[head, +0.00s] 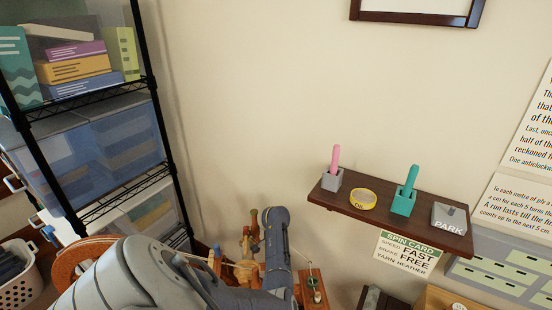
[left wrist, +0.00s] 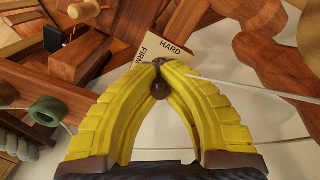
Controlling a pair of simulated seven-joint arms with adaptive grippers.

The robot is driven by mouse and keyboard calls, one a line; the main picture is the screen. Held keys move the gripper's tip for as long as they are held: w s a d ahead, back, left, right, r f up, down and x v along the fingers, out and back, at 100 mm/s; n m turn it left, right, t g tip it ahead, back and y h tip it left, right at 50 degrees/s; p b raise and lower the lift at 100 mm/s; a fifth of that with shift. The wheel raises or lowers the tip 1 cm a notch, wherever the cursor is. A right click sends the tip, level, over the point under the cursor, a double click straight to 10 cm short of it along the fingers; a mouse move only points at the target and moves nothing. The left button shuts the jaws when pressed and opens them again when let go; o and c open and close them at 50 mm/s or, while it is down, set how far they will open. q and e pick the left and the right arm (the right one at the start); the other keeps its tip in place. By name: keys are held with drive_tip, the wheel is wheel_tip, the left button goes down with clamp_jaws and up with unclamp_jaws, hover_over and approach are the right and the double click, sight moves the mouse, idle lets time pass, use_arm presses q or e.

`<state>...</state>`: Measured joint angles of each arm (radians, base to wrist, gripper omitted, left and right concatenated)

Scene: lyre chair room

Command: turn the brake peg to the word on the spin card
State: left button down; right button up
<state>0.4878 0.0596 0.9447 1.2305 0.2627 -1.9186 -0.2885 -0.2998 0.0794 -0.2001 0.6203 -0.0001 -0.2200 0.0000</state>
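The spin card (head: 407,253) hangs under the wall shelf in the head view; its brake line reads FREE, with speed FAST and yarn HEATHER. In the left wrist view a pale dial plate (left wrist: 172,49) shows the words HARD and FIRM; the rest of it is hidden behind my fingers. The dark, round-ended brake peg (left wrist: 159,88) sits between the yellow fingers of my left gripper (left wrist: 159,66). The fingertips close in on it from both sides and appear to touch it. Which word the peg points at cannot be told. My right gripper is in neither view.
The wooden spinning wheel's parts (head: 246,268) are partly behind my left arm in the head view. A green ring-shaped piece (left wrist: 47,111) is left of the fingers. A pale strand (left wrist: 240,79) runs right. The shelf (head: 345,208) holds cups, tape and a PARK block.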

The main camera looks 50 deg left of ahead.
use_arm(q)
drive_tip(key=n, duration=0.6)
drive_tip(key=shift+w, duration=0.1)
drive_tip(key=n, duration=0.5)
drive_tip(key=shift+a+n, duration=0.1)
drive_tip(key=shift+n, duration=0.4)
drive_tip(key=c, duration=1.3)
unclamp_jaws()
drive_tip(key=shift+r, duration=0.1)
wheel_tip(320, 180, up, 12)
drive_tip(key=shift+f, duration=0.1)
